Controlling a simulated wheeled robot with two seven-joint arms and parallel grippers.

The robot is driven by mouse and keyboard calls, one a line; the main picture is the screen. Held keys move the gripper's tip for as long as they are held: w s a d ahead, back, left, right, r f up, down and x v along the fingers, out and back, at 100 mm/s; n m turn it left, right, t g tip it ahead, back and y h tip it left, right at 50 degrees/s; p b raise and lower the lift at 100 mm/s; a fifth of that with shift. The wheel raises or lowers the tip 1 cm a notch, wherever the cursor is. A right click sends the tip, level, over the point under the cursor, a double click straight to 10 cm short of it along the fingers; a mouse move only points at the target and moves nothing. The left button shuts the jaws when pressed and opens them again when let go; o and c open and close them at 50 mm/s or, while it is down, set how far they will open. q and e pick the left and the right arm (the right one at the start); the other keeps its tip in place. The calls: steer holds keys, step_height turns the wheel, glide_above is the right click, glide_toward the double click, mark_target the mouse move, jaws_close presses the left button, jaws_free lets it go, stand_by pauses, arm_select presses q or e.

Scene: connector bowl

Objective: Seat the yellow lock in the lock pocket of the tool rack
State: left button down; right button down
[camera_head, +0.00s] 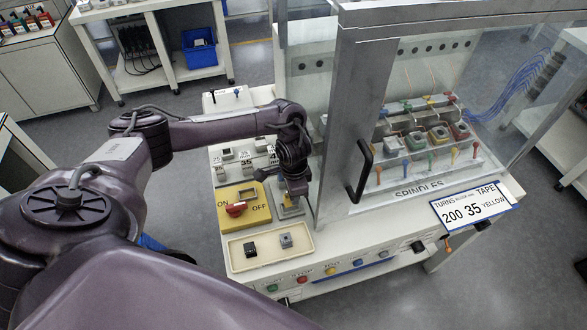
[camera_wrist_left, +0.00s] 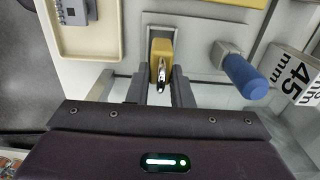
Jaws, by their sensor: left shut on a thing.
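The yellow lock (camera_wrist_left: 161,47) is between the fingers of my left gripper (camera_wrist_left: 160,75) in the left wrist view. Its silver shackle points toward the wrist. My left gripper is shut on it, over the grey tool rack (camera_wrist_left: 203,32). A blue-handled tool (camera_wrist_left: 245,75) stands on the rack to the right of the lock. In the head view, my left gripper (camera_head: 293,190) points down over the rack (camera_head: 291,211), beside the yellow switch panel; the lock is mostly hidden there. My right gripper is not in view.
The yellow ON/OFF panel (camera_head: 256,197) has a red knob (camera_head: 236,209). A cream tray (camera_head: 265,264) holds a black connector (camera_head: 251,250) and a grey one (camera_head: 286,241). A clear guard with a black handle (camera_head: 361,171) stands close right. A 45 mm block (camera_wrist_left: 299,76) is near the blue tool.

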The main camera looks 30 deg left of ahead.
arm_select(q)
steer(key=shift+p, duration=0.35)
stand_by(0.7)
steer(key=shift+p, duration=0.35)
steer(key=shift+p, duration=0.3)
stand_by(0.6)
steer(key=shift+f+b, duration=0.8)
steer(key=shift+f, duration=0.45)
steer(key=c, duration=1.2)
jaws_free()
